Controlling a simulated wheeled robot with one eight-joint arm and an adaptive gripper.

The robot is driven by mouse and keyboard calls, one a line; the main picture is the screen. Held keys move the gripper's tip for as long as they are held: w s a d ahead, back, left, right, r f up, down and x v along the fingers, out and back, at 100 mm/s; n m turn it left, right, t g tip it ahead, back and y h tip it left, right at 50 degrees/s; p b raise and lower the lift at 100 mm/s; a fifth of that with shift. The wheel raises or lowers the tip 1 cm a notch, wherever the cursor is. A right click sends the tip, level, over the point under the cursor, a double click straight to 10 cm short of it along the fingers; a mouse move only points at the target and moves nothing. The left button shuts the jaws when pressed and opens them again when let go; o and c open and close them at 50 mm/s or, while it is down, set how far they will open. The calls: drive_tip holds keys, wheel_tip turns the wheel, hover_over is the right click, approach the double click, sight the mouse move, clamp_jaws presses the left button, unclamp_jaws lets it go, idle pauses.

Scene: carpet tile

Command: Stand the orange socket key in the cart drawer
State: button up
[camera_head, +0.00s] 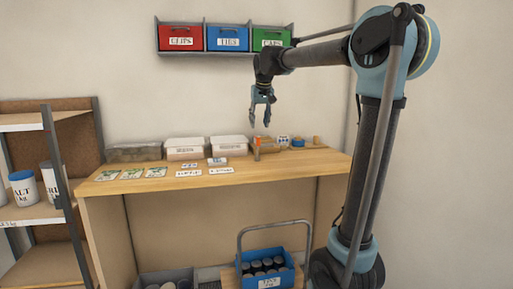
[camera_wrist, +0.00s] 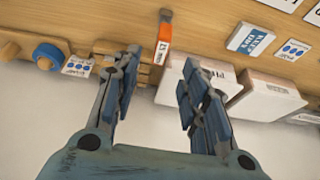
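In the head view an orange thing (camera_head: 264,141) shows at the bench's right part, small and hard to make out. My gripper (camera_head: 260,122) hangs above that part, fingers pointing down. In the wrist view my gripper (camera_wrist: 160,68) is open and empty, the orange tool beyond the gap between its fingers. A cart (camera_head: 241,243) with a handle stands below the bench front, carrying a blue labelled bin (camera_head: 270,282) with several dark round-topped items. I cannot make out a separate drawer.
White lidded boxes (camera_head: 185,153) and a clear box (camera_head: 132,153) stand along the bench's back. Cards (camera_head: 188,173) lie in front. Wall bins (camera_head: 228,38) hang above; shelves (camera_head: 30,213) stand left.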

sight(256, 144)
drive_tip(key=x, duration=1.3)
drive_tip(key=shift+a+f, duration=0.1)
clamp_jaws()
